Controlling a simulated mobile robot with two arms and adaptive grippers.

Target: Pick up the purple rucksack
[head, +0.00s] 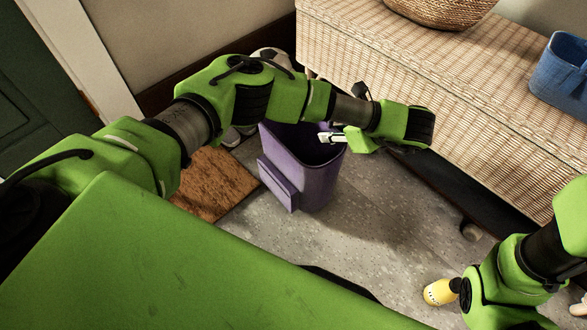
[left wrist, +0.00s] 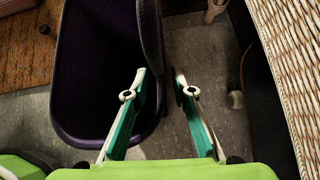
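The purple rucksack (head: 285,165) stands upright on the floor, its top open and a pocket on its front. It also fills the left of the left wrist view (left wrist: 68,110), where its dark inside shows. My left gripper (head: 325,138) is at the rucksack's rim on the bench side. In the left wrist view its two fingers (left wrist: 160,76) are apart, with a clear gap. The left finger is over the rucksack's edge and the right finger is over the floor. A dark strap or upper edge of the rucksack reaches towards the gap. My right gripper is not clearly seen.
The wicker bench (head: 420,90) stands close on the right, with a basket (head: 440,8) and a blue bag (head: 562,72) on it. A brown doormat (head: 212,183) lies left of the rucksack. A football (head: 270,53) is behind. A yellow item (head: 440,292) lies near my right arm.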

